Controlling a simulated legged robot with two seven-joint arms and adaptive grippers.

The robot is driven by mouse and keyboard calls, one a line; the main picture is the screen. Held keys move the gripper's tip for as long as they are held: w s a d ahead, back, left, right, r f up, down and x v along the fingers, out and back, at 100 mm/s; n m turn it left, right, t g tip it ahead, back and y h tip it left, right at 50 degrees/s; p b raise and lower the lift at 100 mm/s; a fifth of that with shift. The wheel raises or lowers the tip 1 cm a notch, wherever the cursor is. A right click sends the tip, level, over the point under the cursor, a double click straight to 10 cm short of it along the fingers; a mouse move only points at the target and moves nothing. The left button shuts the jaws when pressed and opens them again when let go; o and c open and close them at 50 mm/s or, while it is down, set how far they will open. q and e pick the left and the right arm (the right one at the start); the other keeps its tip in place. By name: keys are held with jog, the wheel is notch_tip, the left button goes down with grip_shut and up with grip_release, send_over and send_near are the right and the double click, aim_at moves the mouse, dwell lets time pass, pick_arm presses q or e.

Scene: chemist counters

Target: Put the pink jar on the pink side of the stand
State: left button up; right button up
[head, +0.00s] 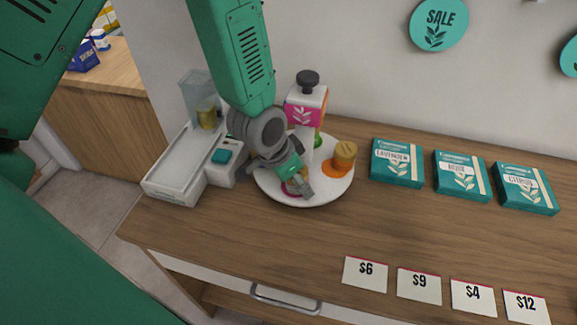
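The stand is a round white plate (335,190) with a white post that carries a pink leaf sign (303,115) and a black knob. A pink ring mark (289,188) shows partly on the plate's front left, beneath my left gripper. My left gripper (290,183) points down over that part of the plate, close to its surface. Its fingers overlap the pink mark, and I cannot tell whether they hold anything. I cannot make out the pink jar; the gripper may hide it. An orange jar (344,156) stands on the plate's right, on an orange mark. My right gripper is not in view.
A white device with a tray (172,185) and a clear container (199,92) stands left of the stand. A green item (318,139) shows behind the post. Teal boxes (397,163) lie to the right. Price cards (365,274) lie in front. The counter between is clear.

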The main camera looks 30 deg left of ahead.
pick_arm(q)
jog(key=v, duration=0.5)
jog(key=shift+d+r, duration=0.15)
jog(key=shift+r, duration=0.2)
jog(key=v, duration=0.6)
jog(key=shift+p, duration=0.35)
jog(key=shift+s+a, duration=0.15)
jog(key=shift+a, duration=0.15)
